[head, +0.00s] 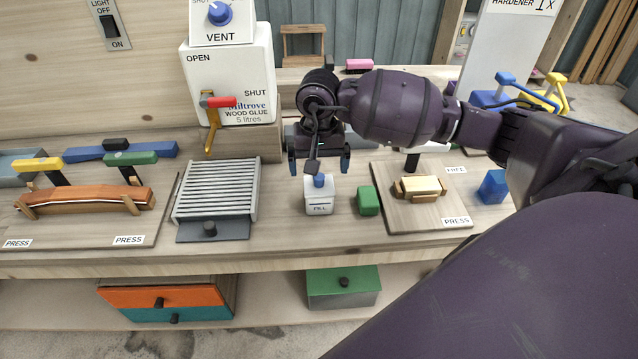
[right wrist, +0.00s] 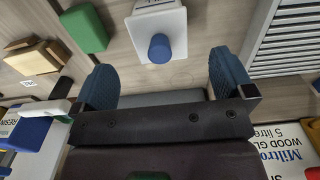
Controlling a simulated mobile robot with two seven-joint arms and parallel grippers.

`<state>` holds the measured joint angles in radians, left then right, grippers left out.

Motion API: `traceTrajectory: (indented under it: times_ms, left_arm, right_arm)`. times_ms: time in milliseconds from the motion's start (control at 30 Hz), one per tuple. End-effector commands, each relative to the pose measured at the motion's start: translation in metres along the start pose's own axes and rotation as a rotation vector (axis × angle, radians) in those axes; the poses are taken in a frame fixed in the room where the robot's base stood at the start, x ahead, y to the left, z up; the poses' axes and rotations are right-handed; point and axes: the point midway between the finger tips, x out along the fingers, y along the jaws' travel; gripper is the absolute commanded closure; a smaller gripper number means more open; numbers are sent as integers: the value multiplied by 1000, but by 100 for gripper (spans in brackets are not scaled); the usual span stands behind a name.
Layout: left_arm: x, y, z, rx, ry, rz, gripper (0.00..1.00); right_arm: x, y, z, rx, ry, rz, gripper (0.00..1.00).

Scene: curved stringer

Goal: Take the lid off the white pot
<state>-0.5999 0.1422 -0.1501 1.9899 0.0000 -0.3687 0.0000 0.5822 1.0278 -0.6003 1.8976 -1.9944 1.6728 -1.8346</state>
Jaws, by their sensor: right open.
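The white pot (head: 319,204) stands on the bench with a "FILL" label on its front. Its lid shows a blue knob (head: 319,181) on top. In the right wrist view the pot (right wrist: 158,22) is upside down, with the blue knob (right wrist: 160,48) facing the camera, between the lines of the two fingers. My right gripper (head: 319,163) is open and empty, above and just behind the pot; its blue fingertips also show in the right wrist view (right wrist: 164,85). The fingers are apart from the knob. My left gripper is not in view.
A green block (head: 368,200) stands close to the pot's right. A slatted grey rack (head: 216,190) is to its left. A wooden press board (head: 430,212) lies further right. The large glue container (head: 229,85) stands behind left. Bench in front of the pot is clear.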

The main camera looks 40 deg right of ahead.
Motion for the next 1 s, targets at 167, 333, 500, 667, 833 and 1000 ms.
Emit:
traceTrajectory:
  times_ms: [167, 333, 500, 667, 833, 1000]
  left_arm:
    - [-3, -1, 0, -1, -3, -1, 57]
    - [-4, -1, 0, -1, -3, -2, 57]
    - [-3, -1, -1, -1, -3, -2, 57]
    - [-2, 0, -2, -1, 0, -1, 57]
    - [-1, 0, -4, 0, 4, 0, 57]
    - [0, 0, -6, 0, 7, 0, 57]
  right_arm:
    - [24, 0, -4, 3, -4, -1, 0]
    - [43, 1, -5, 2, -3, -1, 0]
    - [48, 1, -5, 1, 0, -1, 0]
    - [48, 1, -5, 1, 0, -1, 0]
    - [48, 1, -5, 1, 0, -1, 26]
    - [48, 1, -5, 1, 0, 0, 51]
